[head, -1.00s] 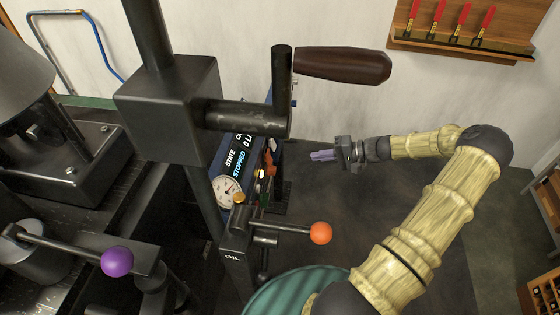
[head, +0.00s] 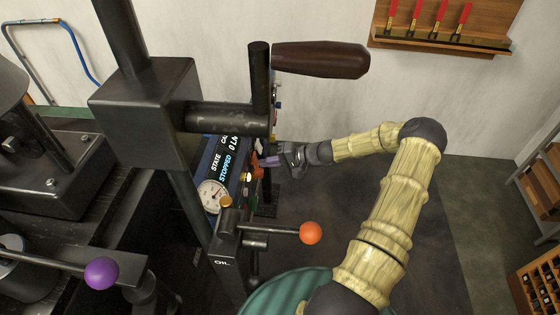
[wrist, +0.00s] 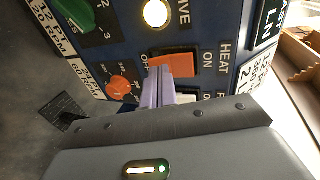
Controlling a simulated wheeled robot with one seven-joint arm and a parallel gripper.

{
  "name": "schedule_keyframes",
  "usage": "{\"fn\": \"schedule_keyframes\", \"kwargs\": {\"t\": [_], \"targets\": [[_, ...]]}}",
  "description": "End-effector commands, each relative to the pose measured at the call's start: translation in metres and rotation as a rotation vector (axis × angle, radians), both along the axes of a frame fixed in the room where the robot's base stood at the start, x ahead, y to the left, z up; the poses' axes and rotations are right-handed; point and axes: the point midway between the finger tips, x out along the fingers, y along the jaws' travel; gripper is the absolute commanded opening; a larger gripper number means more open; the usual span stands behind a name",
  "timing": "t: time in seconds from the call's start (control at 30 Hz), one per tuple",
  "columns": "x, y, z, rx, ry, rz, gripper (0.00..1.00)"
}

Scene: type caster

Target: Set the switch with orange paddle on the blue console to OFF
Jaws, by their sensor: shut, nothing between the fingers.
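The blue console (wrist: 115,45) fills the upper part of the wrist view, turned on its side; its edge and display show in the head view (head: 224,165). The switch with the orange paddle (wrist: 174,65) sits under the HEAT label, with ON at its right end and OFF at its left end. I cannot tell which way the paddle is tilted. My gripper (wrist: 158,72) is shut and empty. Its lilac fingertips are at the paddle's left, OFF end; I cannot tell whether they touch it. In the head view my gripper (head: 266,161) is close against the console's front.
A round orange knob (wrist: 123,88), a green knob (wrist: 78,13) and a lit lamp (wrist: 156,13) are near the paddle. Another switch below is mostly hidden by my gripper. A dark-handled lever (head: 320,60) and an orange-ball lever (head: 310,233) stick out nearby.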

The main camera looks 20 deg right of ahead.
Motion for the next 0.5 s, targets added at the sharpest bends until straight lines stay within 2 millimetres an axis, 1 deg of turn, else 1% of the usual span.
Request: {"fn": "schedule_keyframes", "kwargs": {"t": [0.1, 0.5], "targets": [[0.0030, 0.0056, -0.0025, 0.000, 0.001, 0.000, 0.00], [0.0035, 0.0065, -0.0045, 0.009, -0.004, 0.000, 0.00]]}}
